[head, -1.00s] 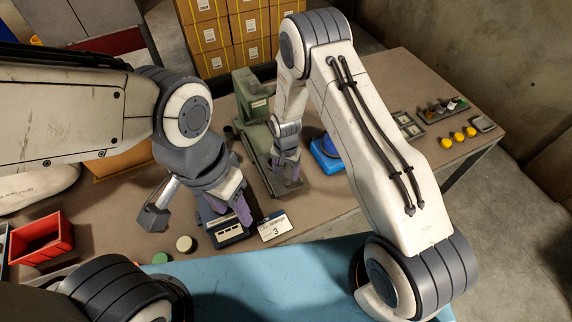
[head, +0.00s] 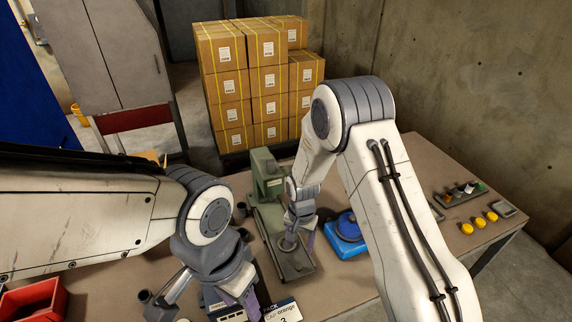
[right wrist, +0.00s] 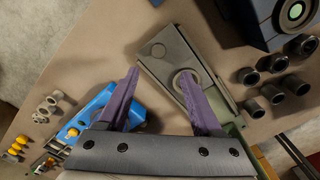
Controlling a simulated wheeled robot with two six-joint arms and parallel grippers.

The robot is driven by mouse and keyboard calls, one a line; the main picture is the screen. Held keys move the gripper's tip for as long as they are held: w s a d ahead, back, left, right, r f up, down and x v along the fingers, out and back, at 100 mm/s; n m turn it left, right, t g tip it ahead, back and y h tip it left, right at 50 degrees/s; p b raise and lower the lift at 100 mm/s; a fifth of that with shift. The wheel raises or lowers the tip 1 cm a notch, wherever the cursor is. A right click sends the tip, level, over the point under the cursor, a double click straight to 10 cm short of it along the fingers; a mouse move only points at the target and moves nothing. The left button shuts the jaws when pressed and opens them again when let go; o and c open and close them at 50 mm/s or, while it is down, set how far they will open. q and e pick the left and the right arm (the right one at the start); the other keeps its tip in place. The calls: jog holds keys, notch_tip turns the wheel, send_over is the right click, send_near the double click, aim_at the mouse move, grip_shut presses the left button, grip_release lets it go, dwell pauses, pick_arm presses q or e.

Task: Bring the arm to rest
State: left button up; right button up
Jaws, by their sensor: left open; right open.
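My right gripper (head: 300,232) is over the base plate of a green press (head: 268,188). In the right wrist view its purple fingers (right wrist: 160,72) are spread apart with nothing between them. The press plate (right wrist: 160,48) lies below, with a round ring (right wrist: 185,80) near the right finger.
A blue unit with a round top (head: 346,228) stands right of the press. Yellow buttons (head: 479,222) and a small rack (head: 460,194) sit at the table's right. A red bin (head: 32,304) is at left, a printed card (head: 283,311) in front. Stacked cartons (head: 262,85) stand behind.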

jog(key=s+a+r+n+b, duration=0.2)
jog(key=s+a+r+n, duration=0.15)
jog(key=s+r, duration=0.45)
jog(key=s+a+r+n+b, duration=0.1)
jog(key=s+a+r+n, duration=0.1)
jog(key=s+r+n, duration=0.5)
pick_arm(q)
notch_tip(320, 180, down, 4)
jog(key=shift+d+b, duration=0.1)
jog(key=shift+b, duration=0.4)
pick_arm(e)
jog(key=s+d+r+n, duration=0.1)
jog(key=s+r, duration=0.1)
jog(key=s, duration=0.3)
jog(key=s+d+r+n+y, duration=0.1)
jog(key=s+r, duration=0.1)
jog(key=s, duration=0.4)
jog(key=shift+r, duration=0.35)
